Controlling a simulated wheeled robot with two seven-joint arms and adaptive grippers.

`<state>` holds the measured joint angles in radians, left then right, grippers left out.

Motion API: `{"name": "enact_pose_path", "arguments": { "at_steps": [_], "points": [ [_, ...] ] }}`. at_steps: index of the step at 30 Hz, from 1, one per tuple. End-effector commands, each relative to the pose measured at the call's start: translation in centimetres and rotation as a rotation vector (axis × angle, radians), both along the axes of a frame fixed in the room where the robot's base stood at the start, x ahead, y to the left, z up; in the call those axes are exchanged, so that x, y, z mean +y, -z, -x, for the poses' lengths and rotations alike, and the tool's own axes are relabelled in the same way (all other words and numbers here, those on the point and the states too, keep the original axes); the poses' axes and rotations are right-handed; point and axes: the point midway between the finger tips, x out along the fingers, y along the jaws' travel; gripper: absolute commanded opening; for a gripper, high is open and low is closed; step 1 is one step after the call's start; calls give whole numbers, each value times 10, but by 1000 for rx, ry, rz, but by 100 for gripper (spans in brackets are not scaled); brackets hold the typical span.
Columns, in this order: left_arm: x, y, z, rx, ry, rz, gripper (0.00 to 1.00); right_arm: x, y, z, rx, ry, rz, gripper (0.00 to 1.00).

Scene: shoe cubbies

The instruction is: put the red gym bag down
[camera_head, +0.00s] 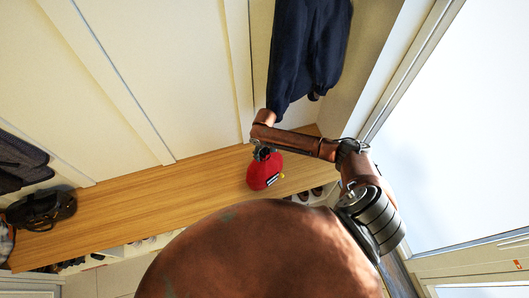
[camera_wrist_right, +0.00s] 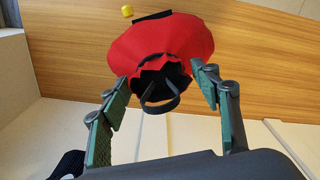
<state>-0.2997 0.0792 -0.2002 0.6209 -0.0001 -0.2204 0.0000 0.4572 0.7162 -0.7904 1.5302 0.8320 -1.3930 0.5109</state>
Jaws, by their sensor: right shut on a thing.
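The red gym bag (camera_head: 265,172) is at the wooden bench, near its right end, in the head view. In the right wrist view the bag (camera_wrist_right: 150,42) shows its gathered dark opening and a dark loop handle facing my wrist. My right gripper (camera_head: 262,154) is at the top of the bag. I cannot tell whether the bag's bottom touches the bench. My left gripper is out of view.
The wooden bench (camera_head: 150,202) is clear along its middle. A dark bag (camera_head: 42,208) sits at its left end. A navy garment (camera_head: 305,50) hangs above the right end. Shoes (camera_head: 303,196) sit in cubbies below. A white wall panel (camera_head: 460,130) stands at right.

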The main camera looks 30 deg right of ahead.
Motion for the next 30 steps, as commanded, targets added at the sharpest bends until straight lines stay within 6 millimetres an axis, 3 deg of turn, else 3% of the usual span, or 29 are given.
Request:
{"name": "enact_pose_path", "arguments": {
  "at_steps": [2,3,11,20,25,30],
  "points": [
    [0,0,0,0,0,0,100,0,1,-1,-1,0,0,0],
    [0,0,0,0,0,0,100,0,3,0,1,0,0,58],
    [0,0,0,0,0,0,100,0,2,0,1,0,0,75],
    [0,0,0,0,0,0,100,0,0,0,0,0,1,75],
    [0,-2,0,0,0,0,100,0,-18,-1,-2,-1,1,75],
    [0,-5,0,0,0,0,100,0,-54,-1,-2,0,0,75]
  ]
}}
